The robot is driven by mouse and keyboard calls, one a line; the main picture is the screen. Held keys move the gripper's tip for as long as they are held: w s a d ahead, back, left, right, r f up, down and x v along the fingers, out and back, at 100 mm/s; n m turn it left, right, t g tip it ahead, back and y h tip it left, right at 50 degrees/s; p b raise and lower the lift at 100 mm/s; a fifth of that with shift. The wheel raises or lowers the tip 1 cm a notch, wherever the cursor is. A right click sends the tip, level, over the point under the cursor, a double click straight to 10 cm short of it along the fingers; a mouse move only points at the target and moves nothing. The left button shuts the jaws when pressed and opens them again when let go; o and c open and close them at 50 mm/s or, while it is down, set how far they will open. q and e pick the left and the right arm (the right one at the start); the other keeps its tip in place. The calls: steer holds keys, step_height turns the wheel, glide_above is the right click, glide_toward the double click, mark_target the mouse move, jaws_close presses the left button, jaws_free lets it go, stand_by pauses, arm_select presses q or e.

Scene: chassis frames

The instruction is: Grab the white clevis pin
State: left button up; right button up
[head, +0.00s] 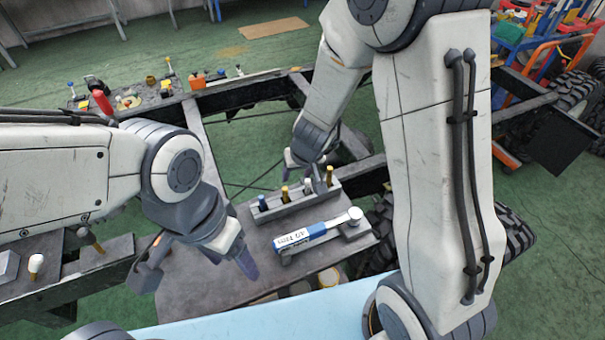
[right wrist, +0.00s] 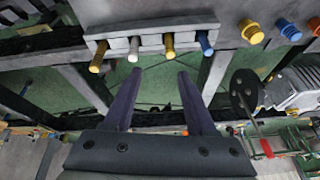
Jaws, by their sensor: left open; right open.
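The white clevis pin (head: 307,187) stands in a grey rack (head: 298,204) between two yellow pins, with a blue pin (head: 262,203) at the rack's left end. In the right wrist view the white pin (right wrist: 133,50) is near the tip of the left finger, beside the gap rather than centred in it. My right gripper (head: 305,170) is open and empty at the far side of the rack; its open fingers also show in the right wrist view (right wrist: 160,73). My left gripper (head: 197,272) is open and empty over the grey plate, left of the rack.
A blue and white torque wrench (head: 300,238) lies on the grey plate (head: 200,285) in front of the rack. A small white-topped piece (head: 35,264) stands at the far left. Chassis rails (head: 240,92) surround the area. Larger yellow and blue pieces (right wrist: 252,32) sit right of the rack.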

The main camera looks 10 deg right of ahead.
steer(key=m+h, duration=0.1)
glide_toward(308, 182)
steer(key=f, duration=0.1)
steer(key=b+x, duration=0.1)
steer(key=x, duration=0.1)
steer(key=b+x, duration=0.2)
steer(key=x, duration=0.1)
steer(key=shift+w+d+f, duration=0.15)
steer(key=shift+w+d, duration=0.05)
steer(key=shift+w, duration=0.25)
steer(key=b+x, duration=0.4)
steer(key=x, duration=0.1)
steer(key=shift+s+a+f, duration=0.15)
steer(key=shift+s+f, duration=0.05)
steer(key=shift+s, duration=0.1)
steer(key=shift+w+f, duration=0.15)
jaws_close()
